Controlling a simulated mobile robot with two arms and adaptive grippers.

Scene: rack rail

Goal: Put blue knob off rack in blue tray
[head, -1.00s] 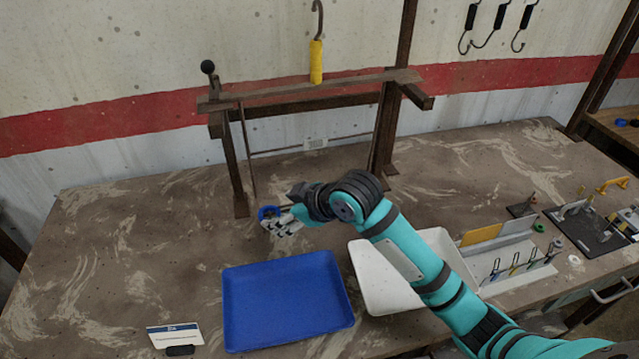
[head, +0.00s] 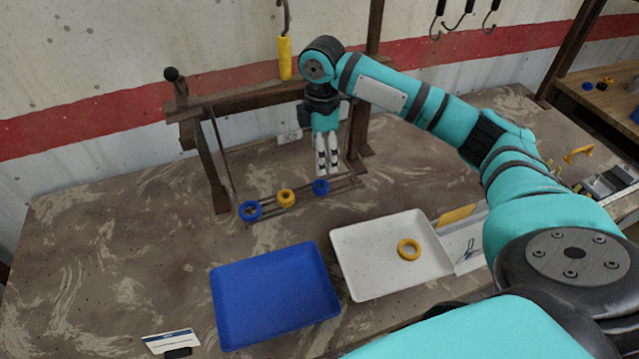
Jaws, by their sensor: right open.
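A blue knob (head: 250,210) sits at the left end of the low dark rack rails (head: 300,200). A yellow knob (head: 286,198) is beside it, and another blue knob (head: 320,187) sits farther right on the rails. The blue tray (head: 272,296) stands in front of the rack and looks empty. My right gripper (head: 327,172) points down just above and behind the right blue knob, with pale fingers and nothing seen between them. Whether it touches that knob is hard to tell. My left gripper is not in view.
A white tray (head: 376,262) with a yellow ring (head: 408,249) in it stands right of the blue tray. A dark frame with a crossbar (head: 235,97) rises behind the rack. A small sign (head: 172,341) stands at the front left. The left tabletop is clear.

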